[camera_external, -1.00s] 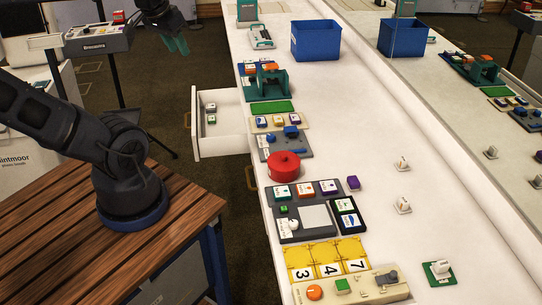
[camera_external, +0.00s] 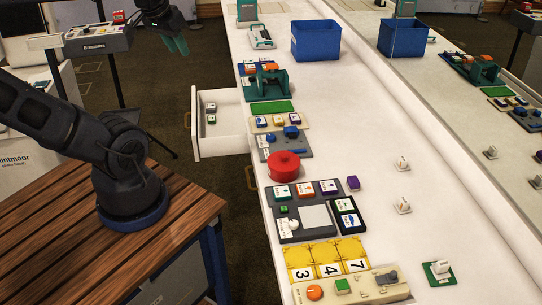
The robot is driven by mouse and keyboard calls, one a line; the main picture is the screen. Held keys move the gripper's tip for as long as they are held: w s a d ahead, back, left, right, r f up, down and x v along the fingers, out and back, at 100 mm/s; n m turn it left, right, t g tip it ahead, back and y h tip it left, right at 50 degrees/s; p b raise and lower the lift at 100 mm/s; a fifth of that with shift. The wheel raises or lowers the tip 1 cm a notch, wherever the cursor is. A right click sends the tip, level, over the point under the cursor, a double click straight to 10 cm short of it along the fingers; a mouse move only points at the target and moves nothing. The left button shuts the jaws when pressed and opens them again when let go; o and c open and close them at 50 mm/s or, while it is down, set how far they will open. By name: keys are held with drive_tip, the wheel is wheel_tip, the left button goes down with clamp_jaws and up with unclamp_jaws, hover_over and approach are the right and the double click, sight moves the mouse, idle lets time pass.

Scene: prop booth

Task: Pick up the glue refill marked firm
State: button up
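My gripper (camera_external: 176,45), with teal fingers, hangs at the upper left, left of the white counter and well away from the small blocks; its finger gap is not clear. Several small labelled blocks could be refills, but their print is too small to read, so I cannot tell which is marked firm. A teal-edged block (camera_external: 282,192), an orange-edged block (camera_external: 305,189) and a purple-edged block (camera_external: 328,187) stand in a row on a grey tray (camera_external: 315,234). A separate purple block (camera_external: 353,182) stands right of them. More blocks (camera_external: 278,120) sit farther back.
An open drawer (camera_external: 227,139) juts left from the counter (camera_external: 375,130), with small items inside. A red round pot (camera_external: 284,167), a black tray (camera_external: 361,231), yellow number tiles (camera_external: 322,252) and a blue bin (camera_external: 315,42) stand on it. The counter's middle right is mostly clear.

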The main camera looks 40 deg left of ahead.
idle(0.4)
drive_tip(key=o, duration=0.5)
